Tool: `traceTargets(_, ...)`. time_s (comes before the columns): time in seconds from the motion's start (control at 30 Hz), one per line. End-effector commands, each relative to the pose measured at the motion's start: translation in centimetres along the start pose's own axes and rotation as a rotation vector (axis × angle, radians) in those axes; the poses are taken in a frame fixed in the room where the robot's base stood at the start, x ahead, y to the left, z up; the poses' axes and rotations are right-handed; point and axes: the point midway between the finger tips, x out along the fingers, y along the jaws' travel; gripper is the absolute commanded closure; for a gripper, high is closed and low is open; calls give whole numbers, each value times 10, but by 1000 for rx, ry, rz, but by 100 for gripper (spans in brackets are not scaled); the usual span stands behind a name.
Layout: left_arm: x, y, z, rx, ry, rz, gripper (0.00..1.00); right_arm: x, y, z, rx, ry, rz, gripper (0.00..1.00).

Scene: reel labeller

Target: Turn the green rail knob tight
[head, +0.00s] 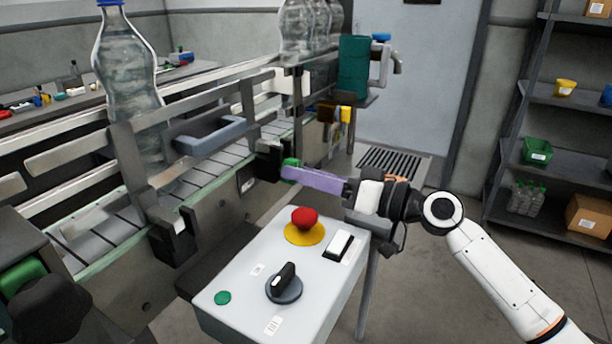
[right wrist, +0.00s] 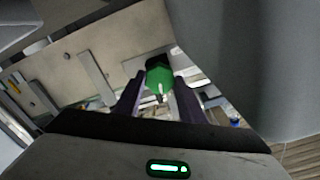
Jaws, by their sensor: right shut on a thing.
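The green rail knob (head: 290,163) is on a dark clamp block on the conveyor's side, right of centre in the head view. My right gripper (head: 288,172) reaches it from the right, its purple fingers level and their tips at the knob. In the right wrist view the green knob (right wrist: 159,77) sits between the tips of the two fingers (right wrist: 158,92), and the gripper is shut on it. The fingers partly hide the knob in the head view. My left gripper is not in view.
A grey control box (head: 240,300) with a red button (head: 305,218) and black dial (head: 285,284) stands just below my right gripper. The guard rail (head: 75,152) runs along the conveyor, with a bottle (head: 128,75) behind it. Shelves (head: 545,95) stand at right.

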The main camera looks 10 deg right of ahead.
Motion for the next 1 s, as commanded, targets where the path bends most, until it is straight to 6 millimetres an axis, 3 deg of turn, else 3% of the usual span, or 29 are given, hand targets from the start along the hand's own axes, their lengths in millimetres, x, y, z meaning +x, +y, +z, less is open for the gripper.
traceTargets(0.5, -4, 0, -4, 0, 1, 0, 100, 0, 0, 0, 313, -1, 1, 86)
traceTargets(1.0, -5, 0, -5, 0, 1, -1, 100, 0, 1, 1, 361, -1, 1, 86)
